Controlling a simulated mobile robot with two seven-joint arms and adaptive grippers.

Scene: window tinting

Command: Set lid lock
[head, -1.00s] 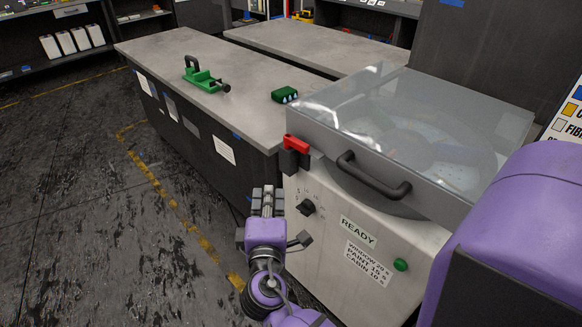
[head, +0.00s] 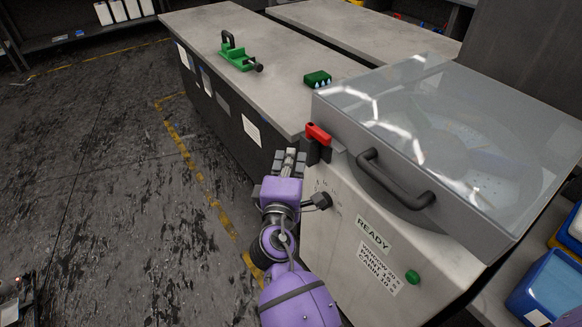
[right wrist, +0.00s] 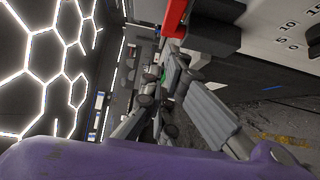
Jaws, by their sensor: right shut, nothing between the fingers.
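The lid lock is a red lever (head: 318,134) on a dark block (head: 313,153) at the machine's front left corner, just under the edge of the clear lid (head: 440,120). The lid is down, with a dark handle (head: 395,182) on its front. My right gripper (head: 290,156) is shut and empty, just left of the lock and slightly below it, apart from it as far as I can see. In the right wrist view the red lever (right wrist: 175,18) shows at the top, above the fingers (right wrist: 168,88). My left gripper is not in view.
The machine's front has a dark knob (head: 318,201), a READY label (head: 373,233) and a green button (head: 412,277). A workbench (head: 240,50) behind holds a green clamp tool (head: 238,58) and a green block (head: 317,79). Blue bins (head: 548,287) stand right.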

